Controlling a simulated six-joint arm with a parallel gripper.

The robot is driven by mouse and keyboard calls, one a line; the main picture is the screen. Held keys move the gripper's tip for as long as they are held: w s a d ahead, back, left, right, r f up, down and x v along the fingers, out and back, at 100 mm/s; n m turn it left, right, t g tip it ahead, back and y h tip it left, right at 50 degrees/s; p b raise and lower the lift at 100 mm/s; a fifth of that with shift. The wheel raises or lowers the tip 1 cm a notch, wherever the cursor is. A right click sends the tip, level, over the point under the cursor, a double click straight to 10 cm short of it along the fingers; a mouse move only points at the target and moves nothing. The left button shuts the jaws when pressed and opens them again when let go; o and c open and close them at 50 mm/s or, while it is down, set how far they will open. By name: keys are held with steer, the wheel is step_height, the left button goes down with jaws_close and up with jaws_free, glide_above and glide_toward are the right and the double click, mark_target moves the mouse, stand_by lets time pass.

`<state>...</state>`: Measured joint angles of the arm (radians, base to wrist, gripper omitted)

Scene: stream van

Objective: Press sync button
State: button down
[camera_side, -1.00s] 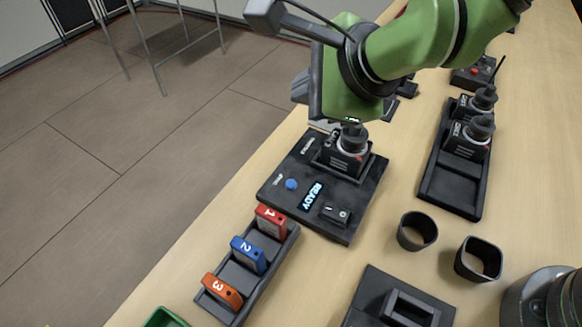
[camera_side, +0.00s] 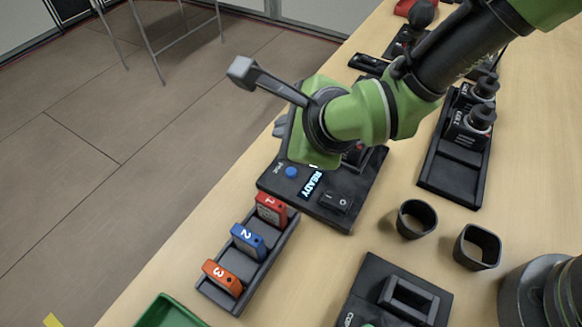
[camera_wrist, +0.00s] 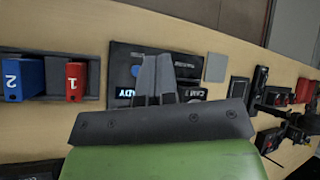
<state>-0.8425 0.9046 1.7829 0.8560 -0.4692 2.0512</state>
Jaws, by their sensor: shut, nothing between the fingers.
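The black dock panel (camera_side: 330,205) lies on the table with a lit display (camera_side: 311,184) reading READY. Its round blue button (camera_side: 291,172) stands left of the display; the small label beside it is hard to read. A black rocker switch (camera_side: 337,200) is at the front right. A small camera on the dock is mostly hidden behind my green wrist. My gripper's fingers (camera_wrist: 156,76) are shut and empty in the wrist view, over the panel (camera_wrist: 119,55). They sit just right of the blue button (camera_wrist: 135,71), partly covering it. In the side view my wrist hides the fingertips, so contact is unclear.
A rack (camera_side: 268,262) holding red, blue and orange numbered blocks stands close in front of the dock. A black tray (camera_side: 450,180) with small cameras is at right.

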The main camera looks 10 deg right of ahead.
mark_target(290, 174)
steer(key=shift+f, duration=3.05)
steer(key=shift+f, duration=0.1)
steer(key=shift+f, duration=0.3)
steer(key=shift+f, duration=0.4)
steer(key=shift+r, duration=0.15)
stand_by(0.3)
steer(key=shift+r, duration=0.65)
steer(key=shift+r, duration=2.5)
